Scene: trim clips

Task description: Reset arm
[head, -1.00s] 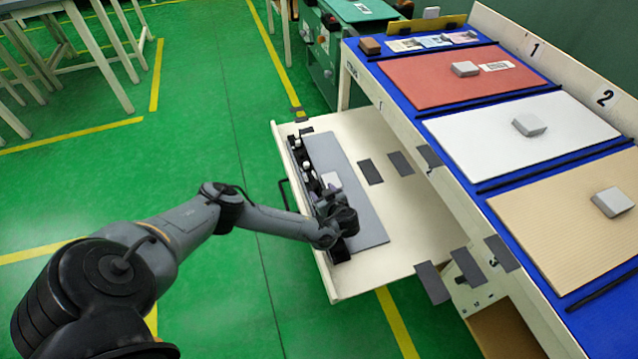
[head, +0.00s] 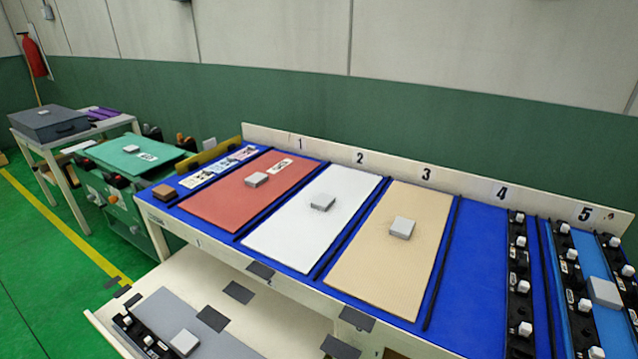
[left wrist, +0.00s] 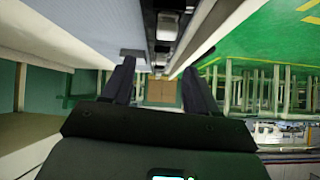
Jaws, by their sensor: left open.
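My left gripper (left wrist: 156,68) shows in the left wrist view with its two dark fingers spread apart and no object visibly held between them. A black clip strip (left wrist: 150,22) with light clips lies beyond the fingertips, along the edge of a grey panel (left wrist: 106,25). In the head view, the grey panel (head: 208,338) and black strip (head: 128,325) lie on the pulled-out cream shelf (head: 240,272) at lower left. A white block (head: 184,342) sits on that panel. Neither arm shows in the head view now.
The blue table holds a red panel (head: 232,205), a white panel (head: 296,237) and a tan panel (head: 375,268), each with a grey block. Black clip strips (head: 519,285) stand in lanes 4 and 5. Green floor (head: 40,270) is open at left.

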